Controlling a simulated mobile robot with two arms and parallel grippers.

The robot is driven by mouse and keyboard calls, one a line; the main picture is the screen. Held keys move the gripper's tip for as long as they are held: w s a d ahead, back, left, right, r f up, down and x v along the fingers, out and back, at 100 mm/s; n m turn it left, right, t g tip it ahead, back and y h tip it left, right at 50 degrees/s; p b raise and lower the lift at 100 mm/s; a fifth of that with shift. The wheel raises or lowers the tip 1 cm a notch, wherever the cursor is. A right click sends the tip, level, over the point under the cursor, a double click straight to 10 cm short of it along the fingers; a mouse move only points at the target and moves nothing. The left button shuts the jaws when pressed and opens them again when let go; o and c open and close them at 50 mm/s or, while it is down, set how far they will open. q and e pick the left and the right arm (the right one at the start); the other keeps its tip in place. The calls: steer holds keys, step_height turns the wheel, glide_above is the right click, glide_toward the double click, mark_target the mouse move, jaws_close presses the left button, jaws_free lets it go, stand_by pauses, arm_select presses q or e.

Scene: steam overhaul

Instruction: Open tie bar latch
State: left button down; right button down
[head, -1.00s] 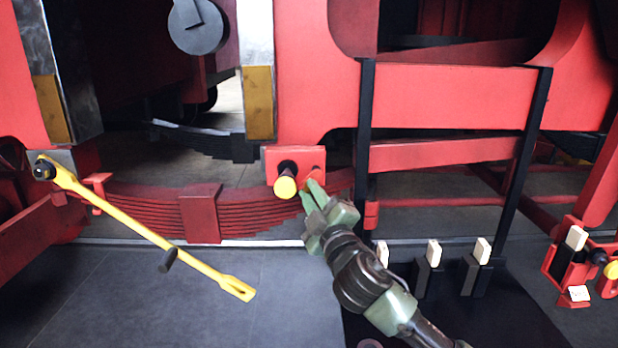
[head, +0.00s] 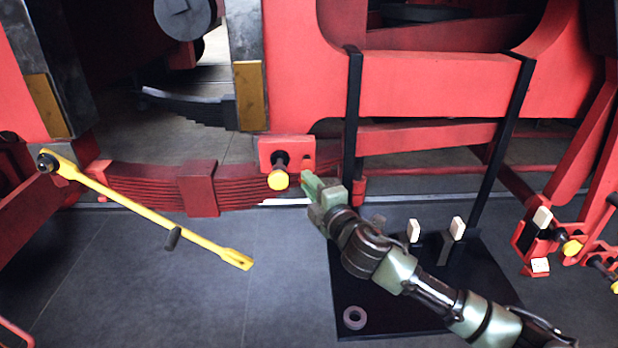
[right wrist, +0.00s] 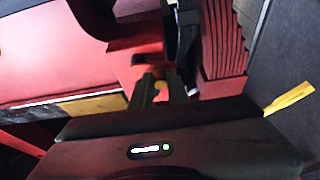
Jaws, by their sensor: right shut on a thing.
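A red bracket (head: 287,152) sits low on the red frame in the head view, with a short black stem ending in a yellow knob (head: 278,180). My right gripper (head: 308,182) reaches in from the lower right, with green fingertips just right of the knob. It is shut on a small part at the bracket's right side, seemingly the tie bar latch; the fingers mostly hide that part. In the right wrist view, the fingers (right wrist: 161,92) are close together, with red parts (right wrist: 148,60) beyond and a patch of yellow between them. My left gripper is out of view.
A long yellow lever (head: 150,215) slants across the left. A red leaf spring (head: 150,183) lies behind it. A black stand (head: 430,300) with pale-topped blocks and a grey ring (head: 354,318) is under my right arm. Open dark floor lies at front left.

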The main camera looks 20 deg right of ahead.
steer(key=shift+f, duration=0.1)
steer(key=c, duration=1.4)
jaws_free()
steer(key=shift+o, duration=0.2)
steer(key=s+b, duration=0.2)
steer(key=s, duration=0.6)
steer(key=shift+d, duration=0.4)
